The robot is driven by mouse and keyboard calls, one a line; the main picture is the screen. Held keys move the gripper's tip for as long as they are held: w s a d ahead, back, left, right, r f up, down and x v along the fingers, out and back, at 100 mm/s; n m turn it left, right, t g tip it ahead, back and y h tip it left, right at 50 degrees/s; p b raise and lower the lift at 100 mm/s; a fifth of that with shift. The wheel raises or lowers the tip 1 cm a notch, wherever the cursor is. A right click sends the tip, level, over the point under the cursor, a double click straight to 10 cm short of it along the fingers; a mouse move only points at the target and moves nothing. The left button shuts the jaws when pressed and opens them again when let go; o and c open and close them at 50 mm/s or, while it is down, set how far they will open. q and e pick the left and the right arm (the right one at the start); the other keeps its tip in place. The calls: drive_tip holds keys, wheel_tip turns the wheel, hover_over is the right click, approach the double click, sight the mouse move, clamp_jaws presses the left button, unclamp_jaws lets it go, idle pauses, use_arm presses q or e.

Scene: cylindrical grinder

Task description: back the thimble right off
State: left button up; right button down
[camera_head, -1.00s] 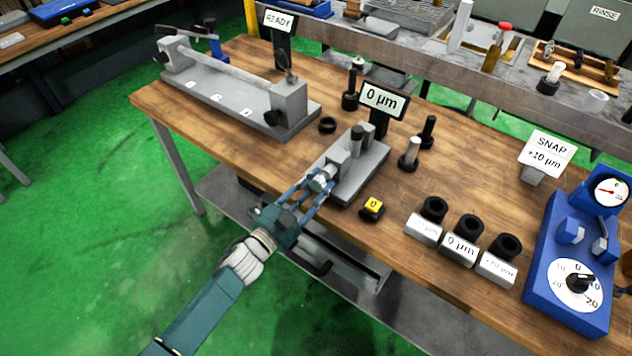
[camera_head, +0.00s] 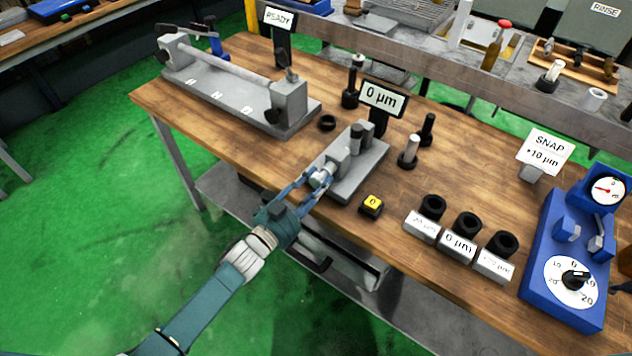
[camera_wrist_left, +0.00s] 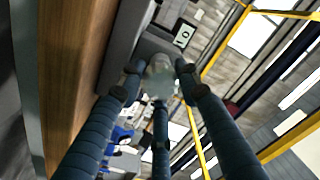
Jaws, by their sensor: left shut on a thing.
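The thimble (camera_head: 320,178) is a short light-grey knob at the near end of the grey micrometer stand (camera_head: 362,170), close to the front edge of the bench. My left gripper (camera_head: 312,184) reaches in from the front left and is shut on the thimble, with its blue fingers around it. In the left wrist view the fingers (camera_wrist_left: 160,85) close around the pale thimble (camera_wrist_left: 160,70), which is blurred. The display (camera_head: 383,98) behind the stand reads 0 µm. My right gripper is not in view.
A yellow-topped button marked 0 (camera_head: 371,205) stands right of the stand. Several black rings with labelled blocks (camera_head: 458,246) and a blue gauge box (camera_head: 566,265) are further right. A long grey fixture (camera_head: 235,90) is at the back left. Dark posts (camera_head: 427,130) stand behind.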

use_arm(q)
drive_tip(key=shift+s+d, duration=0.1)
drive_tip(key=shift+d, duration=0.05)
drive_tip(key=o, duration=1.2)
drive_tip(key=shift+r, duration=0.1)
drive_tip(key=shift+s+a, duration=0.25)
drive_tip(key=shift+a, duration=0.05)
drive_tip(key=v, duration=1.1)
drive_tip(key=shift+s, duration=0.2)
